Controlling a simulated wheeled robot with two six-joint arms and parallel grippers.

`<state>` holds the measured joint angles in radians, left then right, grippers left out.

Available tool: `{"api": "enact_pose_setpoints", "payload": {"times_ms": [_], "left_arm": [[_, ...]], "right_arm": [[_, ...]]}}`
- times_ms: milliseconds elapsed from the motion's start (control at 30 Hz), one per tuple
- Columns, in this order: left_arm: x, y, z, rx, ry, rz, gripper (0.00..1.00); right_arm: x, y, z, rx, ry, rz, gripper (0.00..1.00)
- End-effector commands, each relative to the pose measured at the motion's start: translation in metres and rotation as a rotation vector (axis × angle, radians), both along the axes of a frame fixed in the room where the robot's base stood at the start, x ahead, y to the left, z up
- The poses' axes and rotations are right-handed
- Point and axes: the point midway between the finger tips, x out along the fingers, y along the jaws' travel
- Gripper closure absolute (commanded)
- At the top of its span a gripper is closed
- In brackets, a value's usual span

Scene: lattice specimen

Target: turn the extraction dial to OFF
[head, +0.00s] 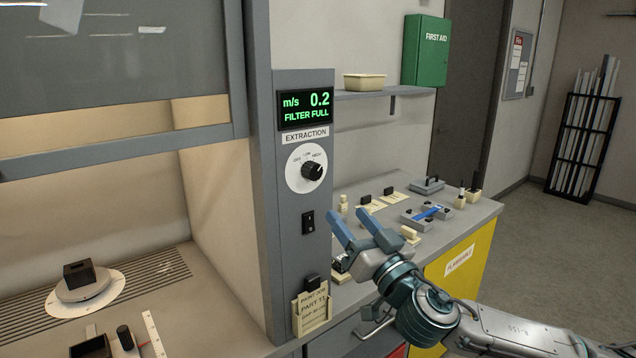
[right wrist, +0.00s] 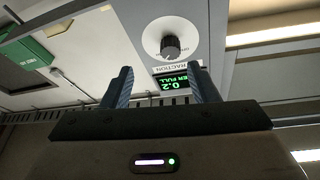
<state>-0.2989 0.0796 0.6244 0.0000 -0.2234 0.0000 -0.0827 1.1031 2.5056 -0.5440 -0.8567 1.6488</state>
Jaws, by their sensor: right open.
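The extraction dial is a black knob (head: 313,170) on a round white plate (head: 294,178) on the grey column, under the EXTRACTION label (head: 305,135). The plate carries small position words; I cannot surely read where the knob points. My right gripper (head: 350,216) is open and empty, below and to the right of the dial, apart from it. In the right wrist view the picture is upside down; the knob (right wrist: 170,47) shows beyond the two blue fingers (right wrist: 160,72), not between them in contact. My left gripper is not in view.
A display (head: 306,108) reads m/s 0.2, FILTER FULL. A black rocker switch (head: 308,222) and a tag (head: 312,309) are lower on the column. The fume hood opening is at left. A bench (head: 465,222) with small items lies behind my right gripper.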

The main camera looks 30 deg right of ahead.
Motion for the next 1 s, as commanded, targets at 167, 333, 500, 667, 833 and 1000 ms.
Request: {"api": "enact_pose_setpoints", "payload": {"times_ms": [167, 333, 500, 667, 833, 1000], "left_arm": [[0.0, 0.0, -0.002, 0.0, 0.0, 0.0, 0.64], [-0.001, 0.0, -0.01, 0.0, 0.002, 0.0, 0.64], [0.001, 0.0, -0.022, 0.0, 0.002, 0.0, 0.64], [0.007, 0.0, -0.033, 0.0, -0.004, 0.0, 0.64], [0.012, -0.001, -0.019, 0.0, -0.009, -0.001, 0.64], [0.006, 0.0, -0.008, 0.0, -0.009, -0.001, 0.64]], "right_arm": [[0.0, 0.007, 0.018, 0.002, -0.045, 0.051, 0.46], [0.005, 0.005, 0.017, 0.008, -0.045, 0.043, 0.46], [0.014, 0.003, 0.019, 0.011, -0.045, 0.038, 0.46], [0.022, 0.005, 0.023, 0.008, -0.047, 0.047, 0.46], [0.035, 0.006, 0.036, 0.011, -0.041, 0.051, 0.46], [0.05, 0.006, 0.042, 0.011, -0.042, 0.053, 0.46]]}}
